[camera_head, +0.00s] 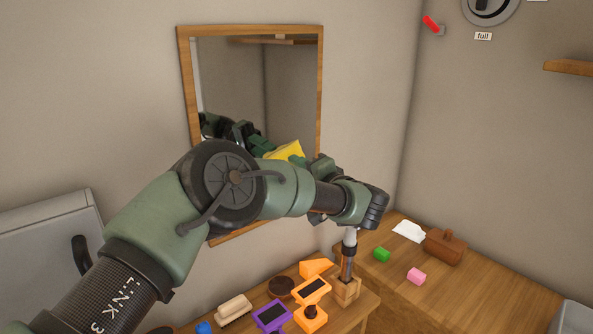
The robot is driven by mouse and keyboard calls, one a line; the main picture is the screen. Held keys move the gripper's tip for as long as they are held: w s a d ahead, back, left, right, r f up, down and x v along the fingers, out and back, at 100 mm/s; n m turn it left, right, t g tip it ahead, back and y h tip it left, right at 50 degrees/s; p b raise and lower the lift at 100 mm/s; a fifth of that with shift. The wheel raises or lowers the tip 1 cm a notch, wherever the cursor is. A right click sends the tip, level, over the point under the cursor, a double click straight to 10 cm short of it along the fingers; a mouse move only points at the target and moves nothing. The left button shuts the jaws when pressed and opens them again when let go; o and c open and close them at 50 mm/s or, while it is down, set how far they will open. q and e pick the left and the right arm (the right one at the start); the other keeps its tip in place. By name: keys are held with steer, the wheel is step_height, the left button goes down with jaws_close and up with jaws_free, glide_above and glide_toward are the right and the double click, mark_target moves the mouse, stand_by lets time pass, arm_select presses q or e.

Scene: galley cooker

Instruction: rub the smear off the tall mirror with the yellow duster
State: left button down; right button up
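The tall mirror (296,85) hangs on the wall in a wooden frame; my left arm covers its lower part. The yellow duster (286,151) shows just above my forearm, up against the lower right of the glass or very close to it. My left gripper (308,161) is mostly hidden behind my forearm; it appears shut on the duster, though its fingertips do not show. The mirror reflects parts of my arm. I cannot make out the smear on the visible glass. My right gripper is not in view.
Below the arm, a wooden shelf holds a brush (234,309), orange (310,318) and purple (272,317) items, and a wooden holder (346,290) with an upright handle. The right counter (440,300) carries green and pink blocks and a brown bag (445,247).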

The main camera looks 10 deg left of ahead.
arm_select(q)
steer(key=shift+s+a+p, duration=0.35)
steer(key=shift+p, duration=0.45)
stand_by(1.8)
steer(key=shift+d, duration=0.1)
